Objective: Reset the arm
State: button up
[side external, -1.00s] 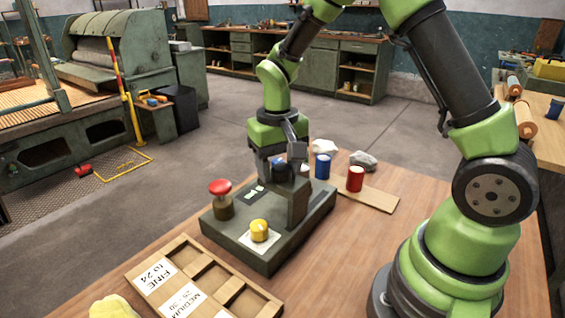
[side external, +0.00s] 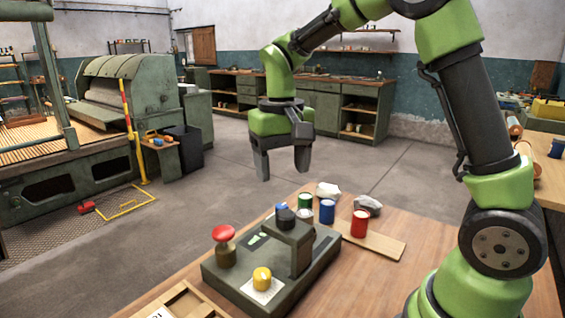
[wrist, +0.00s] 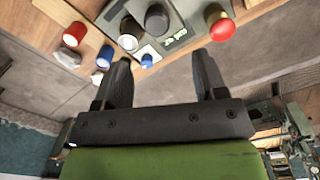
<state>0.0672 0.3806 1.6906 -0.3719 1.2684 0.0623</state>
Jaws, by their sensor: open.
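My gripper (side external: 283,168) hangs in the air above the far side of the bench, fingers pointing down, open and with nothing between the fingers. In the wrist view its two fingers (wrist: 160,80) stand apart. Below it on the wooden bench (side external: 190,290) is a dark green device (side external: 290,300) with a red mushroom button (side external: 223,234), a yellow knob (side external: 262,279) and an upright post with a black top (side external: 286,218). My gripper is clear of the device and touches nothing.
Blue (side external: 327,211), red (side external: 360,223) and green (side external: 305,201) cylinders stand behind the device, the red one on a wooden board (side external: 385,243). Grey stones (side external: 369,205) lie close by. A compartment tray (side external: 180,303) is at the front. The air around my gripper is free.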

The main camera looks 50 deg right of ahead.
jog(key=shift+r, duration=0.25)
jog(key=s+a+r+t+y, duration=0.1)
jog(key=s+a+r+t, duration=0.1)
jog(key=s, duration=0.6)
jog(key=s+a+r+n+t+y, duration=0.1)
jog(key=s+a+r+t, duration=0.2)
jog(key=s, duration=0.5)
jog(key=shift+r+t, duration=0.9)
jog(key=shift+t, duration=0.2)
